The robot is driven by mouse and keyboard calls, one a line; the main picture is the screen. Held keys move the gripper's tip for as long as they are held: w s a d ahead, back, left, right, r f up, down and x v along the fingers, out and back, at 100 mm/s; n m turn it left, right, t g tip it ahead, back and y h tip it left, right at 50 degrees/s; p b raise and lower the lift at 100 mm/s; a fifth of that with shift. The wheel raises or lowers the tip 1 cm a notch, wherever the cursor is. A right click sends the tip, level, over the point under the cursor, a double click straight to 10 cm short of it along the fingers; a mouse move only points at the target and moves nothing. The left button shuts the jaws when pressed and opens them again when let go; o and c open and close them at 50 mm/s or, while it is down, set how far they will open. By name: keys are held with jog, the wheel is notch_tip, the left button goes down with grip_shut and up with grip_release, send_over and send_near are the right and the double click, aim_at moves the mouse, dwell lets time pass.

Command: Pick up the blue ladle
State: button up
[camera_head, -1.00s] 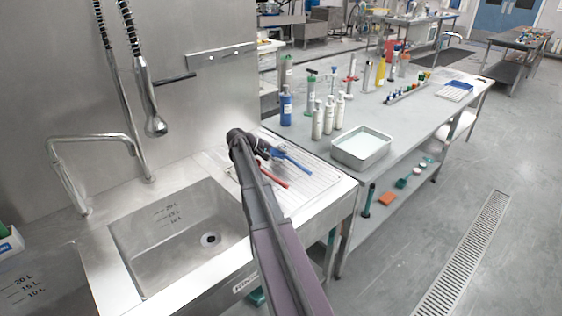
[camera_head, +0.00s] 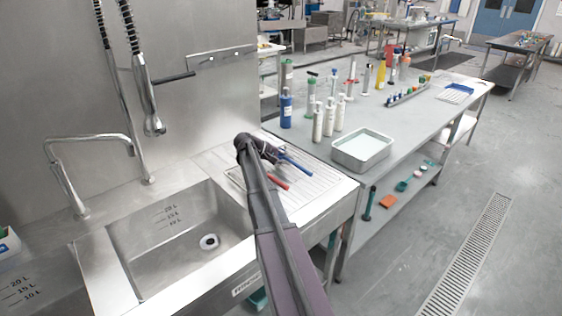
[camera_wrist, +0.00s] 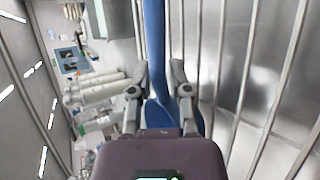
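The blue ladle (camera_head: 296,163) lies at the drainboard beside the sink, its far part hidden by my arm in the head view. In the wrist view the blue ladle (camera_wrist: 154,40) runs upright through the middle of the picture, between my fingers, and widens lower down behind the gripper body. My gripper (camera_wrist: 159,68) is open, one finger on each side of the blue handle, with small gaps showing. In the head view my gripper (camera_head: 268,152) is over the drainboard, mostly hidden by my own arm.
A red-handled utensil (camera_head: 278,183) lies close to the ladle on the ribbed drainboard (camera_head: 318,190). The sink basin (camera_head: 170,245) is to the left. A table with bottles (camera_head: 318,122) and a metal tray (camera_head: 362,160) stands to the right.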

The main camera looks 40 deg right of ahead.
grip_shut()
jog(key=shift+r, duration=0.2)
notch_tip(320, 180, up, 10)
jog(key=p, duration=1)
jog(key=shift+f, duration=0.2)
jog(key=shift+s, duration=0.1)
dwell(0.8)
